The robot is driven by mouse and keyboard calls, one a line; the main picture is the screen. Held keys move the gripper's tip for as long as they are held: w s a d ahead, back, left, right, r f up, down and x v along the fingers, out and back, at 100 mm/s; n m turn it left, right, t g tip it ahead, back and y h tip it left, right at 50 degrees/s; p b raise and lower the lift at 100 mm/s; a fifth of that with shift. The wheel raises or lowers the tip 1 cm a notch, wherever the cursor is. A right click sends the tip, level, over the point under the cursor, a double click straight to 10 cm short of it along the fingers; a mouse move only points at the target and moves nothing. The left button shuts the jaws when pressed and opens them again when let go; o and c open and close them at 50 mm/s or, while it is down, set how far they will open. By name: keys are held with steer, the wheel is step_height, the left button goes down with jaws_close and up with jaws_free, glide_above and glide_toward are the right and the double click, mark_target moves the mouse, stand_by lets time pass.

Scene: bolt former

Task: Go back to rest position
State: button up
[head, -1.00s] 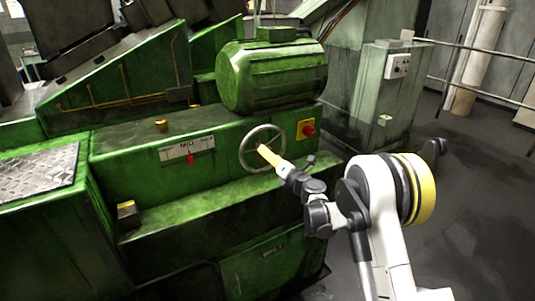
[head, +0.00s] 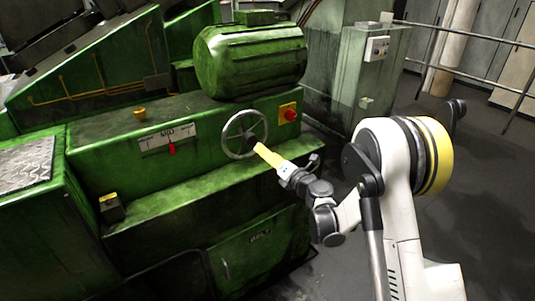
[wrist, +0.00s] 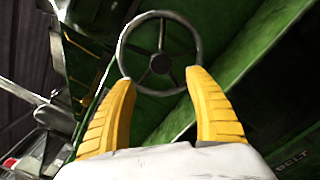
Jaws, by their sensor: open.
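My gripper (head: 258,147) has yellow fingers and points at the metal handwheel (head: 228,150) on the front of the green machine (head: 105,175). In the wrist view my gripper (wrist: 160,85) is open, its two ridged fingers spread wide with nothing between them. The handwheel (wrist: 128,69) stands just beyond the fingertips in that view, with its spokes and hub seen face on. Whether a fingertip touches the rim cannot be told. My arm reaches in from the right in the head view.
A red button on a yellow plate (head: 289,112) sits right of the handwheel. A labelled plate with a red pointer (head: 168,137) is to its left. A green motor (head: 250,62) is above. A ledge (head: 170,212) juts out below. Open floor (head: 480,200) lies right, before a railing.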

steer(key=s+d+r+n+g+h, duration=0.1)
steer(key=s+d+r+n+g, duration=0.1)
steer(key=s+r+n, duration=0.6)
steer(key=s+d+r+n+g+h, duration=0.2)
steer(key=s+r+n+g, duration=0.1)
steer(key=s+n, duration=0.8)
steer(key=s+d+f+n+g+h, duration=0.1)
steer(key=s+d+f+n+h, duration=0.1)
steer(key=s+d+n, duration=0.5)
steer(key=s+d+f+n+g+h, duration=0.2)
steer(key=s+d+n+h, duration=0.3)
steer(key=s+n, duration=0.7)
steer(key=s+d+f, duration=0.1)
steer(key=s+d, duration=0.1)
steer(key=s, duration=0.1)
steer(key=shift+s+d, duration=0.2)
steer(key=shift+d, duration=0.1)
steer(key=shift+a+r, duration=0.1)
